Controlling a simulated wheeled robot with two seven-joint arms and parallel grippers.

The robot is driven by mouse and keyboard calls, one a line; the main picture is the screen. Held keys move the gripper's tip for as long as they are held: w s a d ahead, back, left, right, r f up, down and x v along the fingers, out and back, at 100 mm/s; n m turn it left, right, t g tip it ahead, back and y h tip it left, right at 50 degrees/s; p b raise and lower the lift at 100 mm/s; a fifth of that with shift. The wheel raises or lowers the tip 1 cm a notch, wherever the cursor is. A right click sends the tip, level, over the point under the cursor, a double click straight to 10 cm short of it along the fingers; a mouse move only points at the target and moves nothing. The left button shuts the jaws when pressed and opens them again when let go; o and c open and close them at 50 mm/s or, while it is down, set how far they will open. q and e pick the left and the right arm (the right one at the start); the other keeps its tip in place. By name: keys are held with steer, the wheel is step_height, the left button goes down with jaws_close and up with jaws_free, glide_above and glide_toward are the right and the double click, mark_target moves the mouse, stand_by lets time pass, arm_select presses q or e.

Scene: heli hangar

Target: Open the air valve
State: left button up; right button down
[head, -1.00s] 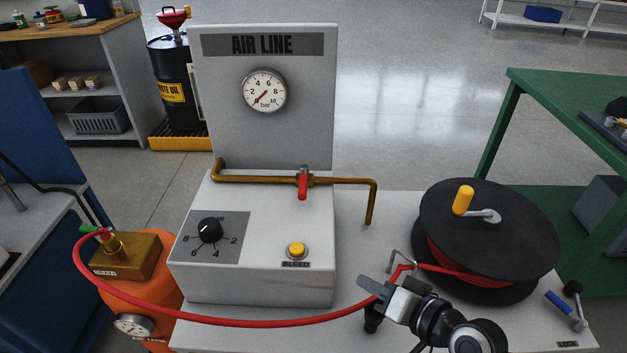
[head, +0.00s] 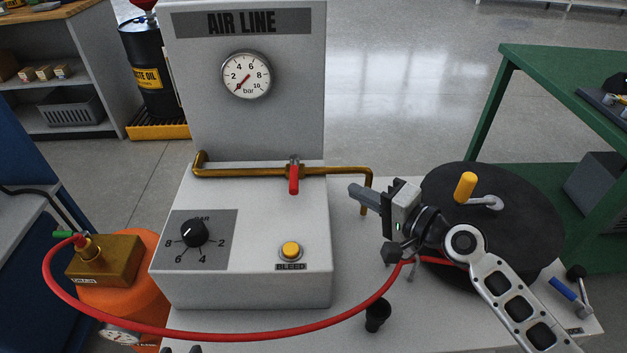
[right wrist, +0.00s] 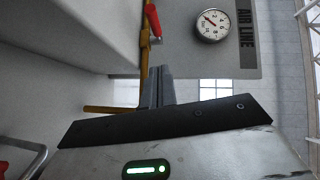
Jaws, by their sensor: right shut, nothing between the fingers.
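The air valve's red lever (head: 293,179) sits on the brass pipe (head: 240,172) along the grey AIR LINE box and hangs down across the pipe. It also shows at the top of the right wrist view (right wrist: 152,21). My right gripper (head: 354,190) is shut and empty, to the right of the lever and apart from it, by the pipe's right end. Its closed fingers (right wrist: 158,84) show beside the pipe in the right wrist view. The gauge (head: 246,75) needle points near 0.
A black hose reel (head: 540,215) with a yellow knob stands right of my right gripper. A red hose (head: 250,335) loops to the brass MAIN block (head: 105,262) on an orange tank. A pressure dial (head: 194,234) and yellow BLEED button (head: 291,249) are on the box.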

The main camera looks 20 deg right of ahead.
mark_target(294, 177)
steer(key=x, duration=0.3)
steer(key=a+p+x, duration=0.1)
steer(key=x, duration=0.2)
steer(key=s+a+x, duration=0.1)
steer(key=x, duration=0.2)
steer(key=shift+d, duration=0.1)
steer(key=shift+w+a+f, duration=0.1)
steer(key=shift+a+f, duration=0.1)
steer(key=shift+a, duration=0.35)
